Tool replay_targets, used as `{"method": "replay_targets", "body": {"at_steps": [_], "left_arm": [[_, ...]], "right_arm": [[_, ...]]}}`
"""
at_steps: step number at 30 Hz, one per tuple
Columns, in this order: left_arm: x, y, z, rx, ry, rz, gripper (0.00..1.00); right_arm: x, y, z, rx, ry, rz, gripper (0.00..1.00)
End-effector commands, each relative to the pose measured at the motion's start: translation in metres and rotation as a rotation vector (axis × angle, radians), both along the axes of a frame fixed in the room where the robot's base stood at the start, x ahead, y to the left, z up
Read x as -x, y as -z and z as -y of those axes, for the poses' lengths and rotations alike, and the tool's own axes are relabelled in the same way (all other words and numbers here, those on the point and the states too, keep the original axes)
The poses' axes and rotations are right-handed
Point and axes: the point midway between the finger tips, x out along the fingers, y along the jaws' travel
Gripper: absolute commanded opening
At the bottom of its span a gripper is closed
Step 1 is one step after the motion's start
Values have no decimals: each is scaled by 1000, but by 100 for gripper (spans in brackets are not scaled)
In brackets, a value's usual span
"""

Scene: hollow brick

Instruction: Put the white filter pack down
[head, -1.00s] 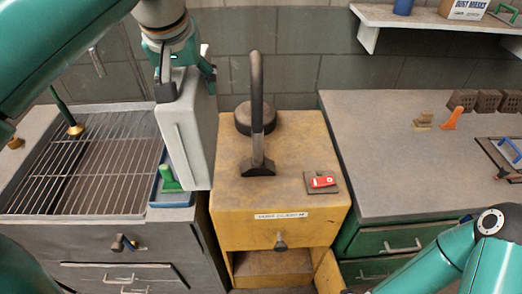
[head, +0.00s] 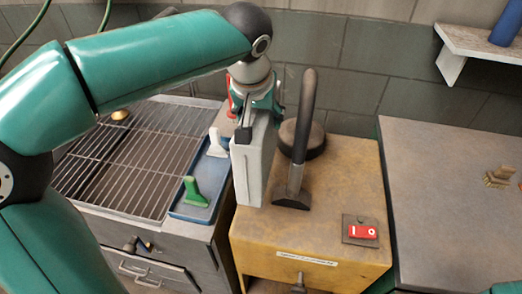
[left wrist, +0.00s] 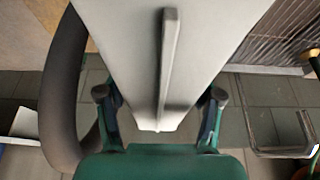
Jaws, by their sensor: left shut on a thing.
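The white filter pack (head: 252,165) is a pale, flat upright box at the left side of the yellow cabinet top (head: 335,205), just left of the dark lever. I cannot tell if its bottom edge touches the cabinet top. My left gripper (head: 258,112) is shut on the pack's top edge. In the left wrist view the pack (left wrist: 135,55) fills the middle, with a raised rib between the two fingers (left wrist: 160,108). My right gripper is out of view.
The dark lever (head: 300,140) stands close to the pack, with a round dark lid (head: 315,140) behind it. A red switch (head: 362,231) is at front right. A blue tray (head: 190,212) with green (head: 193,190) and white (head: 216,143) tools lies left, beside the wire rack (head: 130,160).

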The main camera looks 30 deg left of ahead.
Motion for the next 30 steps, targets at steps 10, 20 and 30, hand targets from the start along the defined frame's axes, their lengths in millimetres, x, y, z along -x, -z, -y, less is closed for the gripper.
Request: {"method": "replay_targets", "body": {"at_steps": [10, 20, 30], "left_arm": [[-1, 54, 1, 1, 1, 0, 7], [-1, 90, 1, -1, 4, 0, 7], [-1, 93, 2, 0, 4, 0, 69]], "right_arm": [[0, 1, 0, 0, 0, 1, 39], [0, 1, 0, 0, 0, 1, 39], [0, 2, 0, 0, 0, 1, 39]]}}
